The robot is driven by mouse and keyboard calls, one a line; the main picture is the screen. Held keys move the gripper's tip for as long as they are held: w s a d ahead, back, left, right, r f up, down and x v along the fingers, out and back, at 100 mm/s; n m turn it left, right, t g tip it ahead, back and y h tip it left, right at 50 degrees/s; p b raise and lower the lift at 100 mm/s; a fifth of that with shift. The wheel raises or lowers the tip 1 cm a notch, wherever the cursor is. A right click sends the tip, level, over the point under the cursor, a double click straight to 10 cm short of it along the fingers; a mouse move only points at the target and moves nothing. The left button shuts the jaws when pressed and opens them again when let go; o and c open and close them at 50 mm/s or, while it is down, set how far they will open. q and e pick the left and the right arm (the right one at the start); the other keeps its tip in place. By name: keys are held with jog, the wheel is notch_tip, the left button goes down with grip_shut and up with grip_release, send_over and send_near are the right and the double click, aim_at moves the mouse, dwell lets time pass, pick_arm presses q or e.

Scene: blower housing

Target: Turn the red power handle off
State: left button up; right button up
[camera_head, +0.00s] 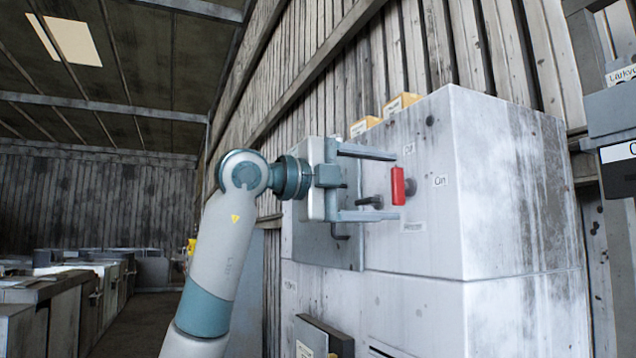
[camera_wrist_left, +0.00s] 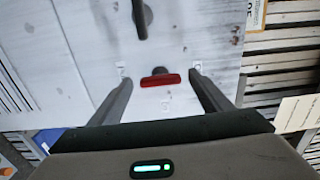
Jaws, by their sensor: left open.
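The red power handle (camera_head: 397,186) is on the front of a white, stained cabinet (camera_head: 440,240) and stands upright in the head view. Small labels are on the panel around it. My left gripper (camera_head: 385,184) is open in front of the panel, one finger higher and one lower than the handle. In the left wrist view the handle (camera_wrist_left: 160,80) lies between the two finger tips (camera_wrist_left: 158,72), with visible gaps on both sides. I cannot tell how far the fingertips are from the panel. My right gripper is not in view.
A dark lever (camera_wrist_left: 140,20) is on the same panel beside the red handle. Yellow boxes (camera_head: 402,104) are on top of the cabinet. A grey unit (camera_head: 612,110) stands at the far right. Grey cabinets (camera_head: 60,300) line the left, with open floor beside them.

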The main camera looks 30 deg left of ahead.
pick_arm(q)
jog(key=b+v, duration=0.3)
jog(key=v, duration=1.3)
jog(key=shift+s+a, duration=0.2)
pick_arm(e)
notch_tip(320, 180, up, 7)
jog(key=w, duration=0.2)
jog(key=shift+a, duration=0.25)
pick_arm(q)
jog(key=shift+f, duration=0.1)
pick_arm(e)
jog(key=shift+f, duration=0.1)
